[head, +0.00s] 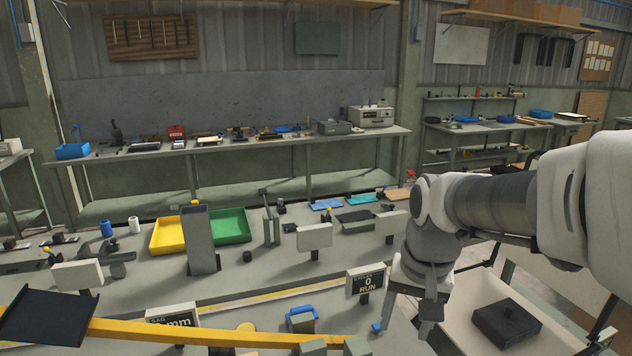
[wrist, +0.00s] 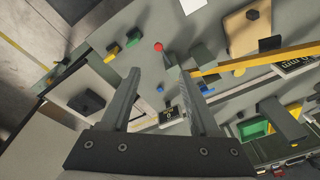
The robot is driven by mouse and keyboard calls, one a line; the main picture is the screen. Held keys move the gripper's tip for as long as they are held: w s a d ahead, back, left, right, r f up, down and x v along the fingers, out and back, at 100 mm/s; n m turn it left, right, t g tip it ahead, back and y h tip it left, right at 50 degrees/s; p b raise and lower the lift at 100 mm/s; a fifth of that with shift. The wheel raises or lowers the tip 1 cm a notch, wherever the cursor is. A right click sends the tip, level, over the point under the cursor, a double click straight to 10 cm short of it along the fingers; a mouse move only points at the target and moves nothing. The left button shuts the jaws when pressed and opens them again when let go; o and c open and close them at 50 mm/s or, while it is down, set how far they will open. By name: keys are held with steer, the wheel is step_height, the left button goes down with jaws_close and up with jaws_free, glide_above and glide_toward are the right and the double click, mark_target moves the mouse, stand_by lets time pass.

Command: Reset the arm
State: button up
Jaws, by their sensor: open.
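My arm reaches in from the right in the head view, bent down at the wrist. My gripper (head: 406,316) points down beside the CYCLES display (head: 366,282), which reads 0 and RUN. In the wrist view my gripper (wrist: 162,76) is open, its two fingers apart with nothing held between them. A long yellow bar (head: 215,336) crosses the front of the bench, with a black plate (head: 45,315) at its left end. The bar also shows in the wrist view (wrist: 255,60). A red ball knob (wrist: 158,46) stands near its end there.
A pale bin (head: 462,322) with a black block (head: 507,323) lies right of my gripper. Yellow (head: 168,236) and green (head: 231,225) trays stand behind a grey post (head: 200,240). A SAG display (head: 172,316) stands behind the bar. A long bench (head: 235,150) lines the back wall.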

steer(key=s+r+n+t, duration=0.3)
steer(key=s, duration=0.9)
steer(key=shift+a+r+n+t, duration=0.15)
steer(key=shift+a+n+t, duration=0.05)
steer(key=shift+n+t, duration=0.1)
steer(key=shift+a, duration=0.35)
